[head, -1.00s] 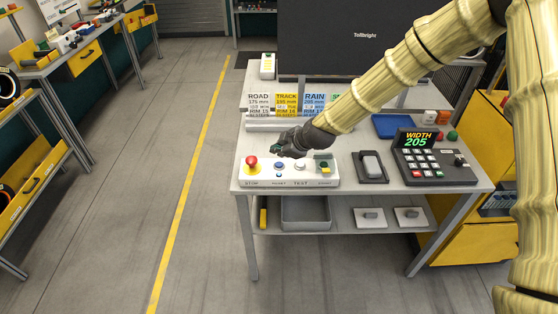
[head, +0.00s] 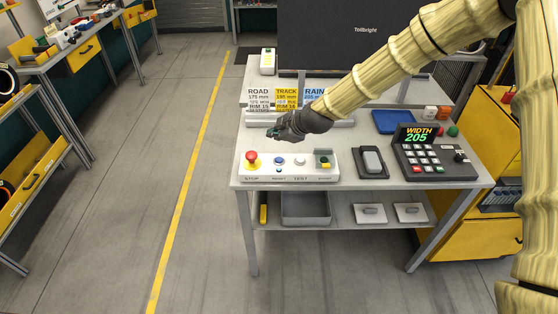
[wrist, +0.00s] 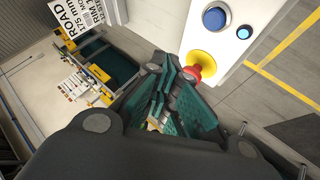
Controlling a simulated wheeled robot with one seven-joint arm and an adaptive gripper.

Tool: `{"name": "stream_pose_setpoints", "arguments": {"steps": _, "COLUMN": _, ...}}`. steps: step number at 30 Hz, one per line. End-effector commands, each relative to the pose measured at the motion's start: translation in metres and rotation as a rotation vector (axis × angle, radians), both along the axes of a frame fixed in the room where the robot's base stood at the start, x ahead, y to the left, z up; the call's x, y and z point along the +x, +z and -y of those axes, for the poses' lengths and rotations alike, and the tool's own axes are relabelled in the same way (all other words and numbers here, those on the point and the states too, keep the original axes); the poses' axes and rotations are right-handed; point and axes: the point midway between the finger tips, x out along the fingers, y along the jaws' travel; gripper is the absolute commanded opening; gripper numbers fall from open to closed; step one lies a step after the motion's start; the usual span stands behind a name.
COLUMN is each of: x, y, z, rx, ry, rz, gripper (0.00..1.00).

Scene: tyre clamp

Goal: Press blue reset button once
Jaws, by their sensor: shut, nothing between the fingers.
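The blue reset button (head: 279,160) sits on the white control box (head: 262,178) at the front left of the table, just right of the red stop button (head: 252,159). It also shows as a blue dome in the wrist view (wrist: 214,18), with a small blue light (wrist: 243,33) beside it. My gripper (head: 272,133) is shut and empty, above and behind the box and apart from the buttons. In the wrist view my gripper (wrist: 172,82) covers part of the red button (wrist: 204,68) on its yellow base.
A grey switch (head: 371,162) and a keypad reading "WIDTH 205" (head: 432,160) stand further right. Signs (head: 286,98) and a dark monitor (head: 345,40) stand behind my gripper.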

Motion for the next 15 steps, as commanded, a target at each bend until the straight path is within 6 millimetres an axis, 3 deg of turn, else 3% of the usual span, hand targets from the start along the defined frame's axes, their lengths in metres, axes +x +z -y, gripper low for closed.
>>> {"name": "stream_pose_setpoints", "arguments": {"steps": 15, "x": 0.0, "y": -0.062, "z": 0.0, "rx": -0.001, "ry": -0.001, "rz": 0.0, "gripper": 0.0}}
